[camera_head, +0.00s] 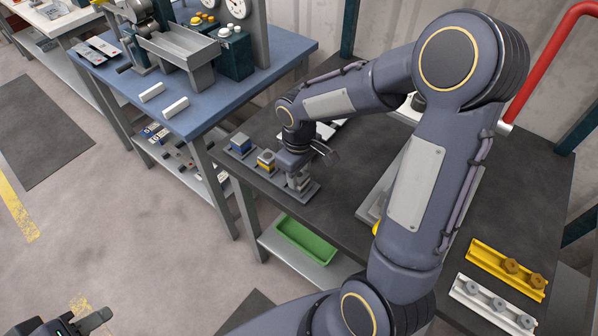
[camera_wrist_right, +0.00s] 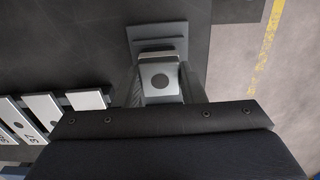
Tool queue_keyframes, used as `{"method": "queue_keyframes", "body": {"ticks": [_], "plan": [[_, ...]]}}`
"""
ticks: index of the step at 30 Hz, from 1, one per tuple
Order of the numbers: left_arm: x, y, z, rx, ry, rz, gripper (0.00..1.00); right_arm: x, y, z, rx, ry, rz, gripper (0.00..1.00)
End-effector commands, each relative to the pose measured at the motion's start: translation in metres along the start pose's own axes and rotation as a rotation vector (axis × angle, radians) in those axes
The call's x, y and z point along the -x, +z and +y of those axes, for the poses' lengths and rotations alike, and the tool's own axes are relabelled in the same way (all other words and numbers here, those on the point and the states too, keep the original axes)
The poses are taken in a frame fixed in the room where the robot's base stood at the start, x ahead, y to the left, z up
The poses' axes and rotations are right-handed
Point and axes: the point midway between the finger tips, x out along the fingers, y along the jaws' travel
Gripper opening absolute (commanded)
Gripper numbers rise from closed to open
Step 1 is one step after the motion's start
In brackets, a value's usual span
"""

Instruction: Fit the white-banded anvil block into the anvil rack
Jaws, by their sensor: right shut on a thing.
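The anvil rack (camera_head: 246,158) is a long grey tray on the dark bench in the head view. My right gripper (camera_head: 299,180) points down over the rack's near right end. It is shut on a grey block with a dark round spot, the anvil block (camera_wrist_right: 160,79), seen between the fingers in the right wrist view. My left gripper (camera_head: 92,322) is partly cut off at the bottom left, away from the bench.
A green bin (camera_head: 305,240) is on the lower shelf. A yellow rail (camera_head: 508,270) and a white rail (camera_head: 492,306) with grey knobs lie at the bench's right. White plates (camera_wrist_right: 42,108) lie left of the gripper in the wrist view. A blue bench (camera_head: 215,90) stands behind.

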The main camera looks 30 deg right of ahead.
Motion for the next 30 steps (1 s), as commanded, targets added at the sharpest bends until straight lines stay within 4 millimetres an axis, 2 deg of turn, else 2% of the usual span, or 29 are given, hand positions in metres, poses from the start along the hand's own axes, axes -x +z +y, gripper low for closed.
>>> {"method": "queue_keyframes", "body": {"ticks": [9,10,15,25,30], "plan": [[-0.001,0.001,0.0,0.0,0.0,0.0,0.36,-0.001,0.0,0.0,0.0,0.0,0.001,0.03],[-0.001,0.001,0.0,0.0,0.0,0.0,0.36,-0.001,0.0,0.0,0.0,0.0,0.001,0.37],[-0.001,0.001,0.0,0.0,0.0,0.0,0.36,-0.001,0.0,0.0,0.0,0.0,0.001,0.6],[-0.001,0.001,-0.001,0.0,0.0,0.0,0.36,0.001,0.0,0.0,0.0,0.0,0.0,0.62],[-0.001,0.0,0.0,0.0,0.0,0.0,0.36,0.025,-0.001,0.0,-0.001,0.002,0.006,0.62]]}}
